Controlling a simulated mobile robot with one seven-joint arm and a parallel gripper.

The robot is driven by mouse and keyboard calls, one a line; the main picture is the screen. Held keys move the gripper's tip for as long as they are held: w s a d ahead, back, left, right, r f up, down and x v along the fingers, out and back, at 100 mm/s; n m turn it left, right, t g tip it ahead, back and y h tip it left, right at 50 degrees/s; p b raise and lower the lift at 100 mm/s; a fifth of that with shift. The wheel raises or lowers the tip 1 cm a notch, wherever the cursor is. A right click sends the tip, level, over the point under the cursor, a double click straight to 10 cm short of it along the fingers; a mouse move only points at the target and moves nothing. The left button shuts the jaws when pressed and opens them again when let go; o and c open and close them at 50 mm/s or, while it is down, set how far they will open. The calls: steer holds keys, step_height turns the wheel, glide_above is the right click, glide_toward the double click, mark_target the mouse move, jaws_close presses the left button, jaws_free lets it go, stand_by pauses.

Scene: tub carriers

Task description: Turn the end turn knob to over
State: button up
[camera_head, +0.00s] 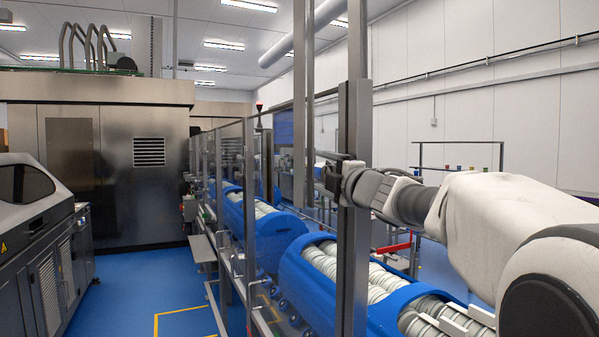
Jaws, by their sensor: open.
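My gripper (329,172) is in the middle right of the head view, at the end of my white arm that reaches in from the right. It points left, beside a tall grey metal post (357,80) of the line's frame. Its dark fingers look apart, and I see nothing held between them. I cannot make out the end turn knob; it is too small to tell or hidden behind the post or my gripper. Blue tub carriers (237,225) with pale ribbed rolls stand in a row below and behind my gripper.
A steel machine enclosure (115,215) stands at the back left, and a grey machine (62,265) with a dark window at the near left. The blue floor (140,300) between them and the line is clear. A red bar (394,247) is right of the post.

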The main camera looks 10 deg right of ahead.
jaws_close()
steer(key=shift+r, duration=0.1)
steer(key=shift+r+g+p, duration=0.15)
steer(key=shift+g+p, duration=0.15)
steer(key=shift+p, duration=0.95)
steer(key=g+p, duration=0.1)
steer(key=p, duration=0.6)
steer(key=shift+g+h+p, duration=0.35)
steer(key=shift+g+h, duration=0.05)
steer(key=g+p, duration=0.1)
steer(key=p, duration=0.4)
steer(key=shift+f, duration=0.35)
steer(key=shift+f+g+h+p, duration=0.3)
steer(key=shift+g+p, duration=0.2)
steer(key=shift+p, duration=0.45)
steer(key=shift+f, duration=0.15)
